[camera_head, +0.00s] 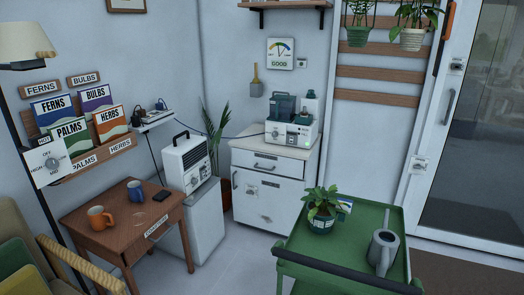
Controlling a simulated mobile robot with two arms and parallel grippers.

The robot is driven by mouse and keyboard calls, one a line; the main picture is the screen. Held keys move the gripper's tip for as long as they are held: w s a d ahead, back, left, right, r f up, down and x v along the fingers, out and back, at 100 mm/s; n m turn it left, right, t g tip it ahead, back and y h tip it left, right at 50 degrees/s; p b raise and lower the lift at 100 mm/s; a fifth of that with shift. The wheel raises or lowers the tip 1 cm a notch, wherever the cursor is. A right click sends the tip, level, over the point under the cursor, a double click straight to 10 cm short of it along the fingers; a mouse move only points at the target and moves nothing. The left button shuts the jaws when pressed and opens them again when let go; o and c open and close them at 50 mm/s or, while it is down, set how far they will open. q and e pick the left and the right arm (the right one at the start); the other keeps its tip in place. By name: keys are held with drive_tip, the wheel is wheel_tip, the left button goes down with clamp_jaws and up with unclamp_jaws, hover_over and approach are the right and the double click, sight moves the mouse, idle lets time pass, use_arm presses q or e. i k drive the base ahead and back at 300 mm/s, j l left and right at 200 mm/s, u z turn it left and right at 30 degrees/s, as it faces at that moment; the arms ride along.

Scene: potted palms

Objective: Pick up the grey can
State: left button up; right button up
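The grey can (381,252) looks like a small watering can. It stands upright on the green cart's top (345,245), toward the right end, with its opening facing up. It is apart from the potted plant on the same cart. Neither of my grippers shows in the head view, so I cannot see how they stand relative to the can.
A potted plant (321,212) with a small card stands left of the can on the cart. A dark rail (345,270) runs along the cart's near edge. A wooden table (125,222) with mugs, a white cabinet (268,188) and a glass door (470,130) stand around.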

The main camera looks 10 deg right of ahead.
sight(382, 250)
drive_tip(key=k+l+z, duration=0.15)
drive_tip(key=z, duration=0.9)
